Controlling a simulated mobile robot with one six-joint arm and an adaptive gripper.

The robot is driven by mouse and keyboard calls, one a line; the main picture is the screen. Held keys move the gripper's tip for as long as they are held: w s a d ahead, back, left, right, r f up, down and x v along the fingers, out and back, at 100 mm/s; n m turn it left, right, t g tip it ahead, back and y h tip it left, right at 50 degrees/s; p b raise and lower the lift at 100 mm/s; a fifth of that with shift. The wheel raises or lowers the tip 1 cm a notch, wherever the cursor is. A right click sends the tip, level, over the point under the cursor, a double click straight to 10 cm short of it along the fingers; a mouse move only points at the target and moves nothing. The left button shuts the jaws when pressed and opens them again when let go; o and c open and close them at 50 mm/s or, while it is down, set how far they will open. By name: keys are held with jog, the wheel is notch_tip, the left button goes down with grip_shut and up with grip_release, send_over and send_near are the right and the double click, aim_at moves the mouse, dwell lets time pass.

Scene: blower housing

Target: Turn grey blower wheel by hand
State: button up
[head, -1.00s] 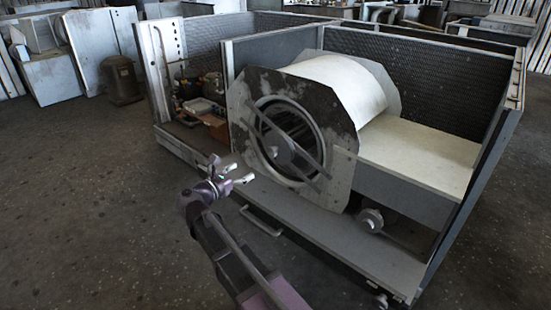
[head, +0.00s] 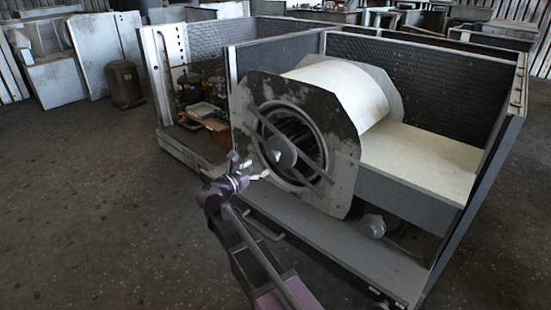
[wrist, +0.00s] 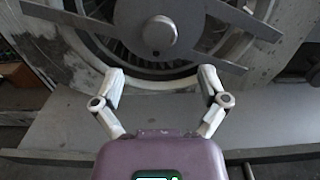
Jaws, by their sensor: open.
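The grey blower wheel (head: 309,140) sits inside the round opening of the blower housing (head: 344,150), its dark vanes showing behind a flat bar (head: 300,158) and a round hub (head: 282,153). In the wrist view the hub (wrist: 157,32) and vanes (wrist: 112,52) lie ahead of the fingers. My gripper (head: 253,170) is open and empty in front of the lower left of the opening. In the wrist view the fingertips (wrist: 160,78) are spread apart below the hub, overlapping the lower rim in the picture. I cannot tell whether they touch it.
A pale flat panel (head: 420,157) lies right of the housing, inside the open cabinet. A sill (head: 330,243) and a handle (head: 265,226) are below my gripper. A motor-like part (head: 371,226) is at the lower right. Open floor (head: 90,210) lies to the left.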

aim_at(273, 159)
jog(key=shift+x, duration=3.9)
grip_shut()
jog(key=shift+d, duration=0.4)
jog(key=shift+a, duration=0.15)
